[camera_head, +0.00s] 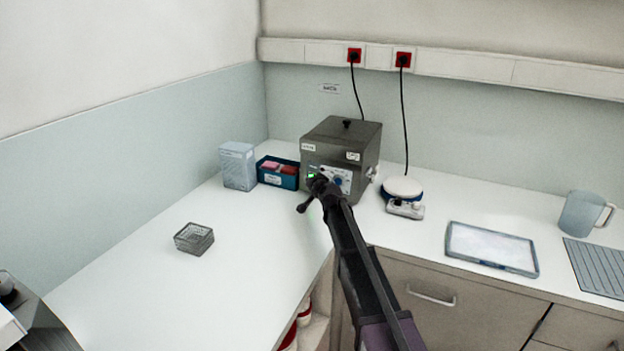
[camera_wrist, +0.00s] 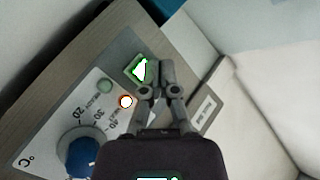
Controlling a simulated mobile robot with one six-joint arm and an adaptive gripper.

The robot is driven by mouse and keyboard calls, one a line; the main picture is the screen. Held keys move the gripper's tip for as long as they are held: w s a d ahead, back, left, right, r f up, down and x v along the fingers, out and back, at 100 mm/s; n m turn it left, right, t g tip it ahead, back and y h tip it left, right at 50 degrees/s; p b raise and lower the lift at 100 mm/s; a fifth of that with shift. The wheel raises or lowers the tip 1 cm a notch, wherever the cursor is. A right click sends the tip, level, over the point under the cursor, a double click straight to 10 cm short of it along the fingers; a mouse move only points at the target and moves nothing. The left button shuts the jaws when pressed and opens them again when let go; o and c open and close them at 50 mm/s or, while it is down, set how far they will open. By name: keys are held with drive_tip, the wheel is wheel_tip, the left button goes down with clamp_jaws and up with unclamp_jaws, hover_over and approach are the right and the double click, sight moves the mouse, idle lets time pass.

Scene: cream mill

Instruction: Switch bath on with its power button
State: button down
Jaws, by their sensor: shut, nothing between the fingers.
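The bath (camera_head: 341,147) is a dark grey box with a lidded top and a black knob, standing at the back corner of the counter.
A pale box (camera_head: 238,165) and a blue bin (camera_head: 278,173) with red items stand left of the bath. A round white-topped device (camera_head: 402,189) stands right of it. A wire basket (camera_head: 194,238), tray (camera_head: 491,248) and jug (camera_head: 585,213) are farther off. The left counter is mostly clear.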

drive_tip(key=s, duration=0.1)
drive_tip(key=s+a, duration=0.1)
drive_tip(key=s, duration=0.2)
drive_tip(key=shift+s+a+r+p, duration=0.35)
drive_tip(key=shift+s+r, duration=0.05)
idle(0.4)
drive_tip(key=s+d+f+n+g+h+p, duration=0.1)
drive_tip(key=s+d+f+g+h, duration=0.1)
drive_tip(key=s+d, duration=0.7)
drive_tip(key=s+d+f+n+g+h+p, duration=0.1)
drive_tip(key=s+d+f+g, duration=0.3)
drive_tip(key=s, duration=1.2)
drive_tip(key=s+d+f+n+g+h+p, duration=0.1)
drive_tip(key=s+d+f+g+h+p, duration=0.1)
drive_tip(key=s+d+g, duration=0.5)
drive_tip(key=s+d+h+p, duration=0.1)
drive_tip(key=s+d+h, duration=0.1)
drive_tip(key=s+d, duration=0.4)
drive_tip(key=shift+s+d+f+g, duration=0.3)
drive_tip(key=shift+s+d+f, duration=0.1)
drive_tip(key=shift+d, duration=0.85)
